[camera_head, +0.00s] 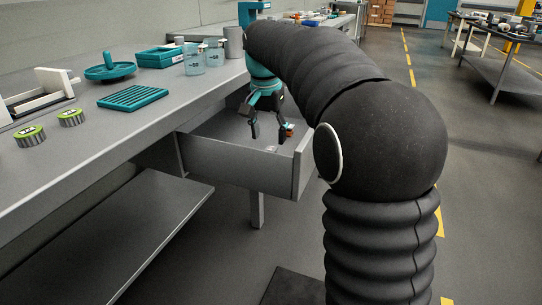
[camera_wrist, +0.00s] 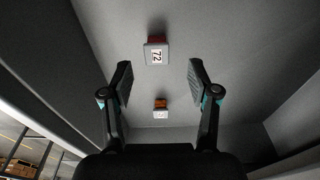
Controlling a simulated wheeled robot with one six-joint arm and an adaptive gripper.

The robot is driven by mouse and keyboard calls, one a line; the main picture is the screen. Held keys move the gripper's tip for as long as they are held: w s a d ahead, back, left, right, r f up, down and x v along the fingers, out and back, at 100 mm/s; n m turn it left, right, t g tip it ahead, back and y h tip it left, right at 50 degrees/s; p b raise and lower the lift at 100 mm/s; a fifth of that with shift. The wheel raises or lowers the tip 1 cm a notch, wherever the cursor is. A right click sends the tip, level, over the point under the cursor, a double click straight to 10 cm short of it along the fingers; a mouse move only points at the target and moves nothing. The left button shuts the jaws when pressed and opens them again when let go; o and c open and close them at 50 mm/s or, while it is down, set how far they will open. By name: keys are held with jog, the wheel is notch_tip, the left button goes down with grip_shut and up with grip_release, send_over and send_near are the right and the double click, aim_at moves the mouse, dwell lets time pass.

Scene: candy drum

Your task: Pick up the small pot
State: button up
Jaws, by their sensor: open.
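My gripper (camera_head: 268,139) is open and points down into the pulled-out grey drawer (camera_head: 232,164). Two small things lie on the drawer floor. One has a pale square top marked 72 (camera_wrist: 156,54) and a reddish side, and it appears beyond the fingertips. The other is an orange and white piece (camera_wrist: 161,107), seen between the fingers. In the head view an orange item (camera_head: 290,129) shows beside the right finger. I cannot tell which is the small pot.
The drawer walls stand close around my gripper. On the grey bench are two green-topped tins (camera_head: 31,136) (camera_head: 71,118), a teal rack (camera_head: 133,97), a teal round stand (camera_head: 110,68), a teal tray (camera_head: 160,57) and clear beakers (camera_head: 194,62).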

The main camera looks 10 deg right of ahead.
aim_at(271, 148)
jog(key=f, duration=0.1)
jog(key=f+b, duration=0.1)
jog(key=f, duration=0.3)
jog(key=shift+w+d, duration=0.1)
jog(key=shift+d, duration=0.25)
jog(key=c, duration=1)
